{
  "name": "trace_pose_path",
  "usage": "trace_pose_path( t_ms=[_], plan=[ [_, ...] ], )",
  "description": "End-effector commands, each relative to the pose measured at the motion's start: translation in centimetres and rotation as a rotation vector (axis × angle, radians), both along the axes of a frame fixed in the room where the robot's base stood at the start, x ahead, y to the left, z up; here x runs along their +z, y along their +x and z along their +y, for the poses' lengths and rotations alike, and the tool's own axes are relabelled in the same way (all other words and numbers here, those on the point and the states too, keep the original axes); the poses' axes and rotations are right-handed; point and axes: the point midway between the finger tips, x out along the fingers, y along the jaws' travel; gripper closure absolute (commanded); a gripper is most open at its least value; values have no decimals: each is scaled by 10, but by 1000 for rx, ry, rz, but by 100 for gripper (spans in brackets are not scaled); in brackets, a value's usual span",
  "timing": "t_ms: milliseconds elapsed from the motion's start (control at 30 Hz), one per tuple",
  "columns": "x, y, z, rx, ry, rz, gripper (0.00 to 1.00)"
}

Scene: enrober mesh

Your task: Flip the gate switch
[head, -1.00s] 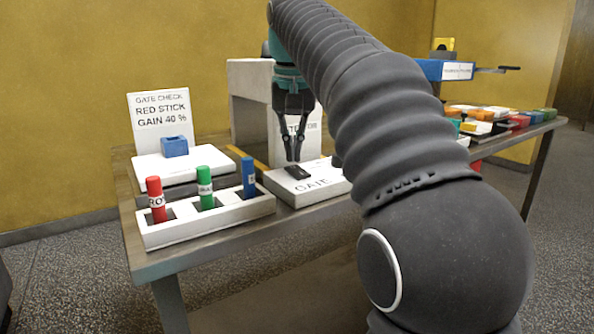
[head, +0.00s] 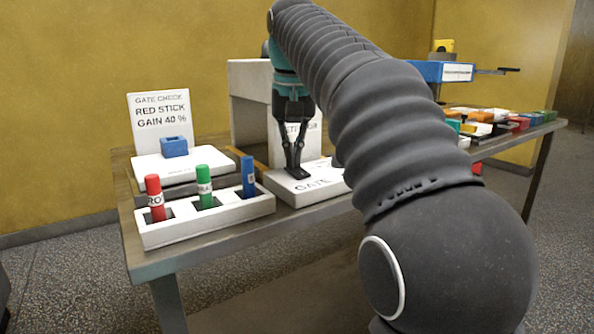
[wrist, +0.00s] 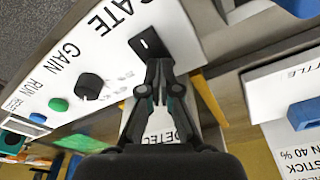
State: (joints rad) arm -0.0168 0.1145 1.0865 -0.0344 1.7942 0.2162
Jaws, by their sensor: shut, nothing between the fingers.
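The gate switch (wrist: 150,44) is a dark flat piece on a white panel, beside the printed word GATE in the wrist view. In the head view the white panel (head: 318,186) lies on the table, and my gripper's tips hide most of the switch. My gripper (head: 298,173) points down with its fingertips together and empty. Its tips are at the switch; I cannot tell whether they touch it. In the wrist view my gripper (wrist: 160,66) ends right beside the switch's lower edge.
A black knob (wrist: 89,86) marked GAIN and a green button (wrist: 58,104) sit on the same panel. A white rack (head: 215,217) holds red, green and blue sticks at the left. A sign (head: 160,118) reads RED STICK, GAIN 40 %. A blue block (head: 174,146) stands before it.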

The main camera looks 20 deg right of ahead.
Motion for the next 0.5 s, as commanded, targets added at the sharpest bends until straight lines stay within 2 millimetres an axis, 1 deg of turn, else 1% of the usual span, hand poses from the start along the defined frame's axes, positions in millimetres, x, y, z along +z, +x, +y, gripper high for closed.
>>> trace_pose_path(
  t_ms=[267, 367, 500],
  plan=[
    [-3, 0, 0, 0, 0, 0, 100],
    [0, 0, 0, 0, 0, 1, 100],
    [10, 0, 0, 0, 0, 0, 100]
  ],
)
